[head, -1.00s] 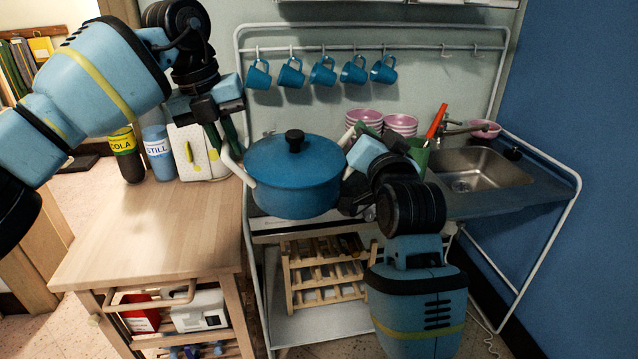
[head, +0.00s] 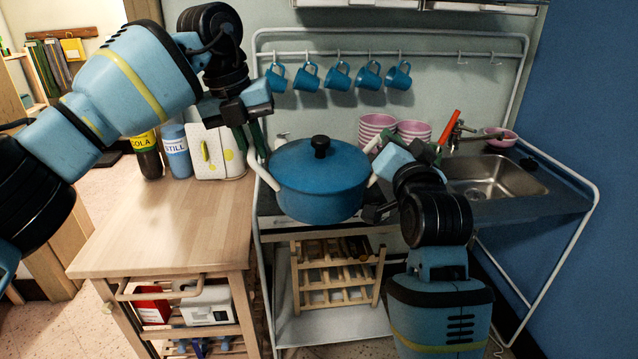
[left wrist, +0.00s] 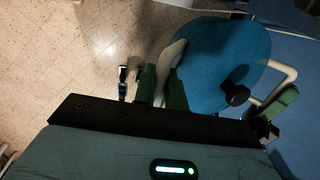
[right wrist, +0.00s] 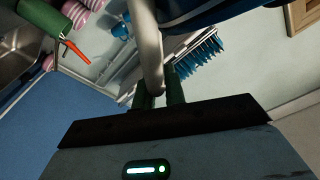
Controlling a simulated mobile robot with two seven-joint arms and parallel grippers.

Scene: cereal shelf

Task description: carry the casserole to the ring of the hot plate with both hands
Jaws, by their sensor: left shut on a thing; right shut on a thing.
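The blue casserole (head: 322,190), with its lid on and a black knob on top, is held up in front of the kitchenette and looks about level. My left gripper (head: 252,148) is shut on its white left handle (head: 262,172); in the left wrist view the fingers (left wrist: 161,88) close around that handle. My right gripper (head: 402,160) is at the opposite handle (head: 374,146); in the right wrist view its fingers (right wrist: 160,92) are shut on it. The dark worktop (head: 268,222) shows partly behind the casserole. I cannot make out the hot plate's ring.
A wooden trolley (head: 165,230) stands on the left, with a cola bottle (head: 146,160) and a blue bottle (head: 176,152) at its back. Blue mugs (head: 338,76) hang behind. Pink bowls (head: 412,132) and a sink (head: 490,176) are on the right.

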